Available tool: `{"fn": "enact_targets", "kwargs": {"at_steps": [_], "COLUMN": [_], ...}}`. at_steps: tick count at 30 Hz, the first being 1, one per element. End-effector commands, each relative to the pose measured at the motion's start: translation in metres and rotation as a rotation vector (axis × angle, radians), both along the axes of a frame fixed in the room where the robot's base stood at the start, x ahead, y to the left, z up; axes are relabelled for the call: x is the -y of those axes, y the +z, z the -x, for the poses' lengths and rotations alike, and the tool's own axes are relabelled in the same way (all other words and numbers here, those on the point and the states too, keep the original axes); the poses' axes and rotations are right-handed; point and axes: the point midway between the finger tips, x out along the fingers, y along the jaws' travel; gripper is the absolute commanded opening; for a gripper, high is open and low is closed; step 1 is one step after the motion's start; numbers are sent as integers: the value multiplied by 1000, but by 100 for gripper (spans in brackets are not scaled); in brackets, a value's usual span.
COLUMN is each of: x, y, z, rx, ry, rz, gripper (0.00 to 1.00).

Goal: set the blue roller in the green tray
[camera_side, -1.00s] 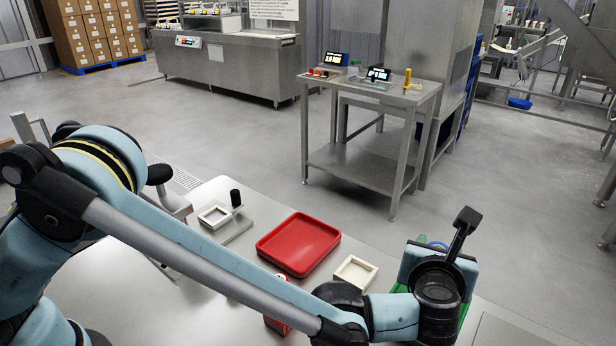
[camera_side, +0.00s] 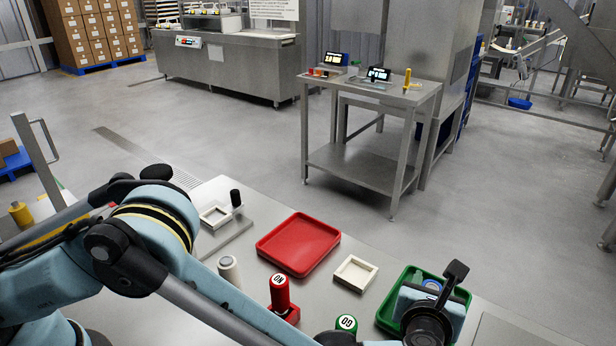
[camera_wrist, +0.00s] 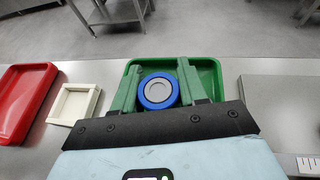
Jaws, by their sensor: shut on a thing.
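The blue roller (camera_wrist: 158,92) stands between the green fingers of my gripper (camera_wrist: 159,72) in the wrist view, with its grey round end facing up. My gripper is shut on it. The green tray (camera_wrist: 213,72) lies around and beneath the fingers and roller in the wrist view. In the side view the green tray (camera_side: 388,313) is at the lower right, partly covered by my wrist. A bit of the blue roller (camera_side: 432,284) shows there, inside the tray's outline. I cannot tell whether the roller touches the tray floor.
A red tray (camera_side: 299,244) and an empty cream square frame (camera_side: 356,273) lie left of the green tray.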

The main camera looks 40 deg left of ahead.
Motion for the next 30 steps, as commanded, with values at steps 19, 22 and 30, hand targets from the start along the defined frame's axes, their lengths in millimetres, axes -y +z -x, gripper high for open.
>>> {"fn": "enact_targets", "kwargs": {"at_steps": [19, 22, 30], "x": [0, 2, 10], "y": [-1, 3, 20], "z": [0, 6, 46], "rx": [0, 0, 0], "ry": [0, -2, -3], "rz": [0, 0, 0], "gripper": [68, 68, 68]}}
